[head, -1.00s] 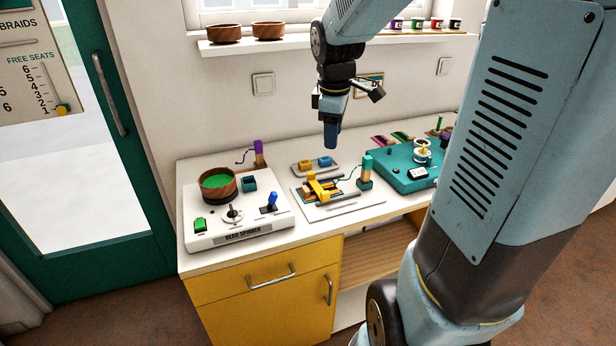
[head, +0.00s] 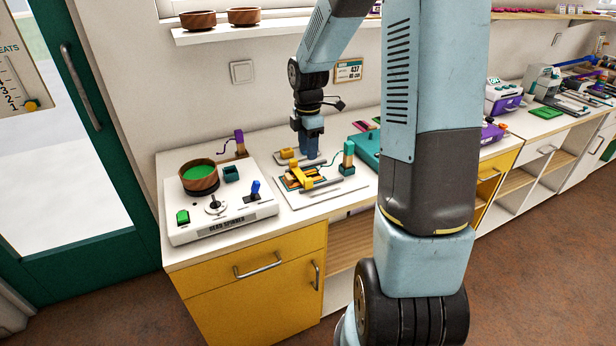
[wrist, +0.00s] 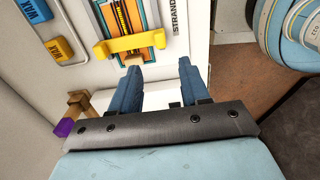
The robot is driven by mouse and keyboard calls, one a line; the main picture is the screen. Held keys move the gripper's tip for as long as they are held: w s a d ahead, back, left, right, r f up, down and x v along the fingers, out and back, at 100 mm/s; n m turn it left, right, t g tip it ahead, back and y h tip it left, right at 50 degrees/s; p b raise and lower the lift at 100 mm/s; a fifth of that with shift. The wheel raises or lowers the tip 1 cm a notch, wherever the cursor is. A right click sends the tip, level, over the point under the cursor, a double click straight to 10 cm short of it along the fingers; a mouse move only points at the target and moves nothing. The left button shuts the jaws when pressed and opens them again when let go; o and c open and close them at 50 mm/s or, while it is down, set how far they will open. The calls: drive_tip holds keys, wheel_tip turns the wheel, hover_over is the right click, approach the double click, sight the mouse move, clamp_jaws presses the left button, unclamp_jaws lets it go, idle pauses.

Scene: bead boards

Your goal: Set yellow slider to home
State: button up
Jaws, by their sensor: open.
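The yellow slider (head: 301,174) is a bar lying across the striped strip of a white strand board (head: 345,187) on the counter. In the wrist view the slider (wrist: 133,43) shows just beyond my fingertips, with a raised block at each end. My gripper (wrist: 158,72) is open and empty, its blue fingers spread apart and pointing toward the board. The slider is not between the fingers. In the head view my gripper (head: 310,150) hangs behind the slider, in front of the small wax tray. A second yellow knob (head: 32,105) is on the seat-counter sign at the far left.
The wax tray (head: 285,164) lies behind the board; its yellow wax (wrist: 60,48) and blue wax (wrist: 35,10) show in the wrist view. The bead spinner (head: 225,222) is left; a teal box (head: 366,148) is right.

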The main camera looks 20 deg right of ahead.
sight(308, 179)
wheel_tip(308, 179, down, 11)
drive_tip(key=shift+r, duration=0.15)
drive_tip(key=shift+c, duration=0.3)
clamp_jaws()
idle(0.3)
